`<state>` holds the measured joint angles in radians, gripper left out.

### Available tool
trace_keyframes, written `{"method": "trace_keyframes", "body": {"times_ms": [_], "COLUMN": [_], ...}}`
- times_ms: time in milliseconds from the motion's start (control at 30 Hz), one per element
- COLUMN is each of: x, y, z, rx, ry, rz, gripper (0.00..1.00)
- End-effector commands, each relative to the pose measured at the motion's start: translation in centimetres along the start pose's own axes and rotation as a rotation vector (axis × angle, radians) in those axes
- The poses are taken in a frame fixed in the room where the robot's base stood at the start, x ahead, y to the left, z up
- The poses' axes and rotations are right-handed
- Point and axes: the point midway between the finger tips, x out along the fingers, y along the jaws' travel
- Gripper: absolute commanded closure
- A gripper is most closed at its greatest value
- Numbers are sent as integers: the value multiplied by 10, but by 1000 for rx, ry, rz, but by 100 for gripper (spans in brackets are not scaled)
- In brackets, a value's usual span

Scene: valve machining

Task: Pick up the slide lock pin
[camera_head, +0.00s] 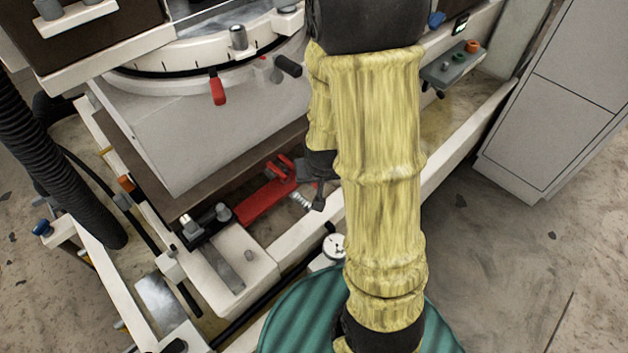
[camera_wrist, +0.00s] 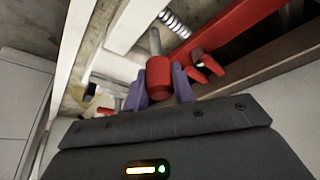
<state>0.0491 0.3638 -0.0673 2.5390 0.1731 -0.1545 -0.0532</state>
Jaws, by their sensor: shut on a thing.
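The slide lock pin, as I take it, shows in the wrist view as a red cylindrical knob (camera_wrist: 159,76) with a grey metal shaft beyond it. My gripper (camera_wrist: 160,88) has its two purple fingers on either side of the knob, shut on it. The shaft points away from me beside a red bar; I cannot tell whether it still sits in a hole. In the head view my gripper (camera_head: 311,172) is low beside the machine, at the right end of the red bar (camera_head: 266,201). I cannot make out the pin there.
A coil spring (camera_head: 301,200) lies close to my gripper, beside the red bar. Small red prongs (camera_wrist: 204,67) stand right of the knob in the wrist view. The white machine frame (camera_head: 296,243) runs below. A round gauge (camera_head: 334,246) and a green ribbed drum (camera_head: 302,316) are nearer.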

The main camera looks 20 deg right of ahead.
Motion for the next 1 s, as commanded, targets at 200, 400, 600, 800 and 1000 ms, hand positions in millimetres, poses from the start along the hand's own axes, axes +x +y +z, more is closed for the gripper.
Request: {"method": "trace_keyframes", "body": {"times_ms": [200, 400, 600, 800, 1000], "x": [3, -3, -9, -13, -14], "y": [7, 15, 23, 27, 27], "z": [13, 25, 34, 38, 38], "rx": [2, 2, 4, 5, 5], "ry": [5, 6, 2, -1, -2], "rz": [-2, -3, -3, -2, -1], "gripper": [100, 100, 100, 100, 100]}}
